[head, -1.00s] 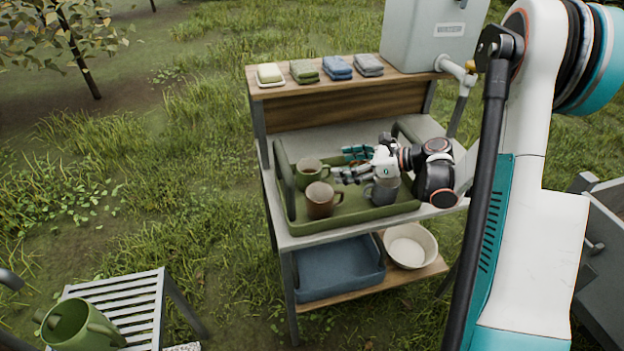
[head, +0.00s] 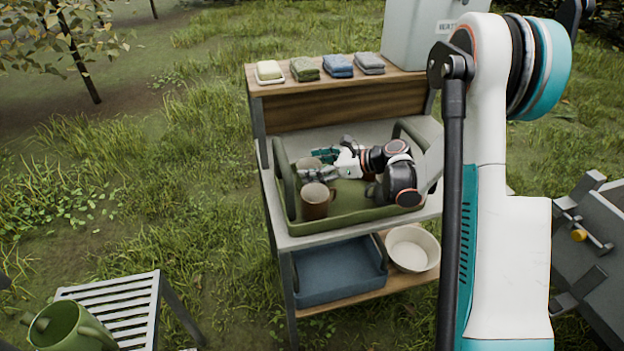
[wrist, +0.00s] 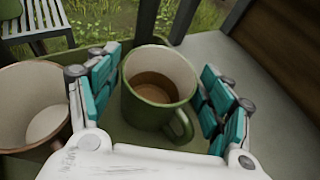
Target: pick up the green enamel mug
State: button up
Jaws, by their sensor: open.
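The green enamel mug (wrist: 150,108) stands upright in the green tray (head: 345,222). In the wrist view it sits between the two open fingers of my gripper (wrist: 163,95), its handle toward the right finger. Its inside is pale with a brown bottom. In the head view my gripper (head: 318,164) reaches in from the right and mostly hides the mug. A brown mug (head: 316,203) stands close beside it, and in the wrist view this mug (wrist: 30,105) is just outside the left finger. The grey mug is mostly hidden behind my arm.
The tray has raised handles (head: 283,182) at its ends. Folded cloths (head: 337,66) lie on the upper shelf. A blue bin (head: 340,272) and a pale bowl (head: 412,247) are on the lower shelf. A green jug (head: 68,325) stands on a slatted stand at lower left.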

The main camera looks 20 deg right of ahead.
jog(key=c, duration=0.9)
jog(key=shift+r, duration=0.15)
